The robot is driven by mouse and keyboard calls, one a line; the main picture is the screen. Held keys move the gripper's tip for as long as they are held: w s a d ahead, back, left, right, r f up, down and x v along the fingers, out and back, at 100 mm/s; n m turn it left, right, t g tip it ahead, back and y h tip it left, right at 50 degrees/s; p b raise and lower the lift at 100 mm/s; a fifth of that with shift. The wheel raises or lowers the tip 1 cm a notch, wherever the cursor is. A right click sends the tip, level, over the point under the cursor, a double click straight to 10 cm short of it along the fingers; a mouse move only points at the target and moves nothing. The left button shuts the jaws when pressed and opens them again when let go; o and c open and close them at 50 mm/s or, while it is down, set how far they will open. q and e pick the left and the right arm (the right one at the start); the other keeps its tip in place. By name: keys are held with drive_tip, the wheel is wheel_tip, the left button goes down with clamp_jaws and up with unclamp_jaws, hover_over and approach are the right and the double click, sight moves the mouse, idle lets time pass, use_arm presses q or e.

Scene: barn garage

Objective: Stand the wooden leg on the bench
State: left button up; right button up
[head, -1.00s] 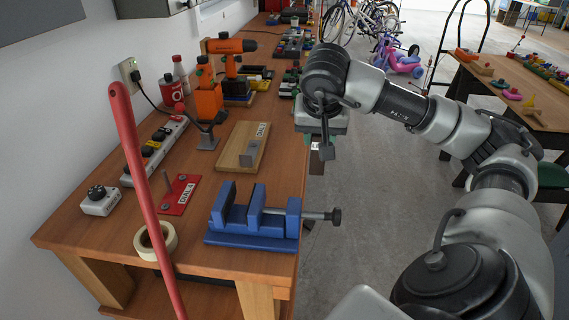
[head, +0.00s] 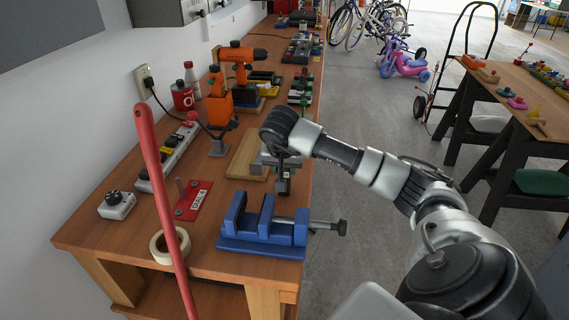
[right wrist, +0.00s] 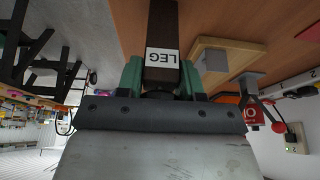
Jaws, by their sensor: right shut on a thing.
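The wooden leg (right wrist: 162,25) is a dark brown bar with a white "LEG" label, seen in the right wrist view. My right gripper (right wrist: 160,75) is shut on it, its green fingers on either side near the label. In the head view my right gripper (head: 278,172) is over the right edge of the bench (head: 205,245), behind the blue vise; the leg is mostly hidden there by the wrist. I cannot tell whether the leg touches the bench top. My left gripper is not in view.
A blue vise (head: 262,238) stands at the near right of the bench. A wooden board (head: 240,160) lies left of the gripper. A red plate (head: 194,200), tape roll (head: 170,257), power strip (head: 168,158) and orange drill (head: 220,105) are nearby. A red pole (head: 163,200) rises in front.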

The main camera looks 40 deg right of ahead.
drive_tip(key=shift+f, duration=0.15)
drive_tip(key=shift+f, duration=0.2)
drive_tip(key=o, duration=0.9)
drive_tip(key=shift+o, duration=0.2)
drive_tip(key=shift+r, duration=0.1)
drive_tip(key=shift+r, duration=0.2)
drive_tip(key=shift+a+r, duration=0.1)
drive_tip(key=shift+r, duration=0.25)
drive_tip(key=b+v, duration=0.1)
drive_tip(key=v, duration=1)
